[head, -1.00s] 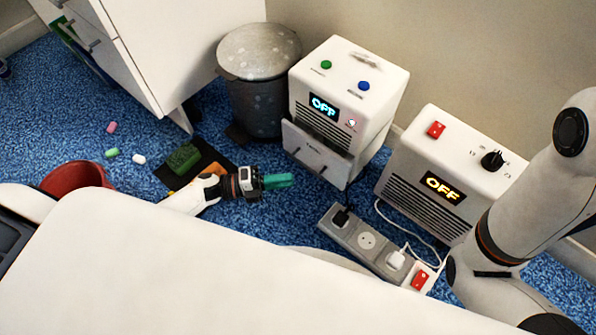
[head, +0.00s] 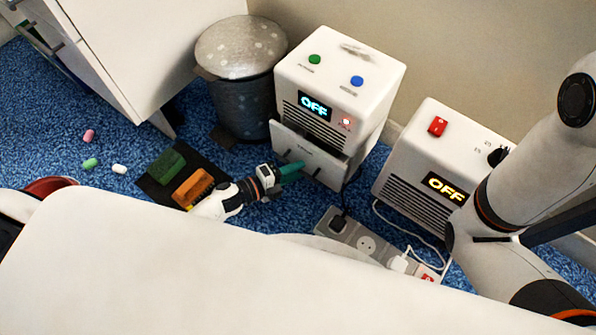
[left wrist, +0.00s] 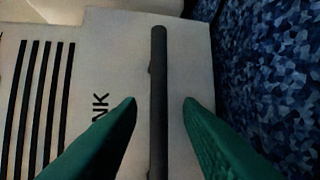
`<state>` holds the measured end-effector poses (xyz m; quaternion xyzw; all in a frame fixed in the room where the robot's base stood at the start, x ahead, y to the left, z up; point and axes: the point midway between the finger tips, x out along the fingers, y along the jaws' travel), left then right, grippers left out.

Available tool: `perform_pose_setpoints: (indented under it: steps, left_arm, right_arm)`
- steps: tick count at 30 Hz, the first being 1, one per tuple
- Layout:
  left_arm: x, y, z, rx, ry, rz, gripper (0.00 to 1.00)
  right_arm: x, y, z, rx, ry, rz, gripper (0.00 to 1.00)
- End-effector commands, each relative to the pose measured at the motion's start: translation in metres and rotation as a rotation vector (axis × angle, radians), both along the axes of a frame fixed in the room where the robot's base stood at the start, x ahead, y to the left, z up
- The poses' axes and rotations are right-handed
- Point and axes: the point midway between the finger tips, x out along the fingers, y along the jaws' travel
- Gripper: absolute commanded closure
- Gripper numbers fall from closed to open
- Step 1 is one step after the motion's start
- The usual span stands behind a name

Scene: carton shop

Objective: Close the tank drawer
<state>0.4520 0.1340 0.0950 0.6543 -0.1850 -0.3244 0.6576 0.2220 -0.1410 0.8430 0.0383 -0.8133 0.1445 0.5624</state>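The white machine (head: 352,88) with a cyan OFF display stands on the blue carpet in the head view. Its tank drawer (head: 307,150) is low on the front, and the drawer's front panel stands out a little from the body. My left gripper (head: 294,170), with green fingertips, is at the drawer front. In the left wrist view the open fingers (left wrist: 160,103) lie on either side of the dark bar handle (left wrist: 158,60), with gaps on both sides. Part of the drawer's lettering, "NK", shows beside it. My right arm is at the right; its gripper is out of view.
A second white machine (head: 425,150) with a yellow OFF display is to the right. A power strip (head: 352,238) with plugs lies in front. A grey bin (head: 240,85) stands behind left. Green and orange sponges (head: 193,188) lie on a dark mat near my left arm.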

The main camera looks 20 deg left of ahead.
Motion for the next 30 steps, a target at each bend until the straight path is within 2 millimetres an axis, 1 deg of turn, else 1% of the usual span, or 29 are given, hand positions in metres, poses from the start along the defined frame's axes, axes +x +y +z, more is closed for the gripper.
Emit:
perform_pose_setpoints:
  steps: [1, 4, 13, 14, 19, 20, 26, 30]
  left_arm:
    - [0.004, -0.003, -0.003, 0.001, -0.001, 0.000, 0.67]
    - [0.008, -0.007, -0.003, 0.001, -0.001, 0.000, 0.67]
    - [0.009, -0.009, -0.002, 0.000, 0.000, 0.000, 0.67]
    - [0.009, -0.009, -0.002, 0.000, 0.000, 0.000, 0.71]
    - [0.009, -0.009, -0.002, 0.000, 0.000, 0.000, 0.99]
    - [0.009, -0.009, -0.002, 0.000, 0.000, 0.000, 1.00]
    - [0.009, -0.009, -0.002, 0.000, 0.000, 0.000, 1.00]
    - [0.014, -0.010, -0.001, 0.000, -0.001, 0.000, 1.00]
  right_arm:
    - [0.000, 0.000, -0.004, 0.000, 0.000, 0.000, 0.44]
    - [0.000, 0.000, -0.005, 0.001, 0.001, 0.000, 0.44]
    - [0.000, 0.000, -0.005, 0.000, 0.000, 0.000, 0.44]
    - [0.000, 0.000, -0.005, 0.000, 0.000, 0.000, 0.44]
    - [0.000, 0.000, -0.005, 0.000, 0.000, 0.000, 0.44]
    - [0.000, 0.000, -0.005, 0.000, 0.000, 0.000, 0.44]
    - [0.000, 0.000, -0.005, -0.001, 0.001, 0.001, 0.44]
    - [0.000, 0.000, -0.005, 0.000, 0.001, 0.001, 0.44]
